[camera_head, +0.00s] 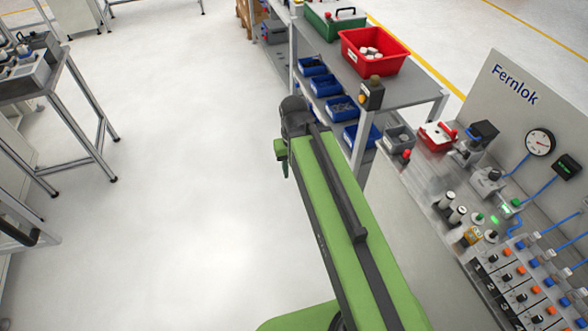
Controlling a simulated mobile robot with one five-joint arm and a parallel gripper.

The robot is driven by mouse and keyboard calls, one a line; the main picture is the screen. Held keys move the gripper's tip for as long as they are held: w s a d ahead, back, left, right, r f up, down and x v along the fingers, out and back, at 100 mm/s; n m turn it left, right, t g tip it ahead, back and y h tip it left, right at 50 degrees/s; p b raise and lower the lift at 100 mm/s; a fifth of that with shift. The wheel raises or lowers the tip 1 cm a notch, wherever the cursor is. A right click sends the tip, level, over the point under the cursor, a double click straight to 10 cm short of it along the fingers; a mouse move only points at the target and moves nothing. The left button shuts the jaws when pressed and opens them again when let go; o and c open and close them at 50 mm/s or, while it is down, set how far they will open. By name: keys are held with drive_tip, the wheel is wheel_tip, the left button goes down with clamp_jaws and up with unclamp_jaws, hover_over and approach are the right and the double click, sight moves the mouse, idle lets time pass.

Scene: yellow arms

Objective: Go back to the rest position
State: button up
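My green arm link (345,215) reaches from the bottom of the view up to a dark joint (295,115) near the middle. A small green part (281,150) of my arm shows below and left of that joint. The rest of my arm beyond the joint is hidden behind the link. My gripper's fingers do not show.
A panel bench (435,215) marked Fernlok, with a gauge, knobs and blue tubes, stands close on the right. A shelf rack (405,92) with a red bin (374,52) and blue bins stands beyond my arm. Another bench (35,85) is at left. The floor between (180,150) is clear.

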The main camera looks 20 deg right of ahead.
drive_tip(key=shift+a, duration=0.5)
drive_tip(key=shift+f+b, duration=0.8)
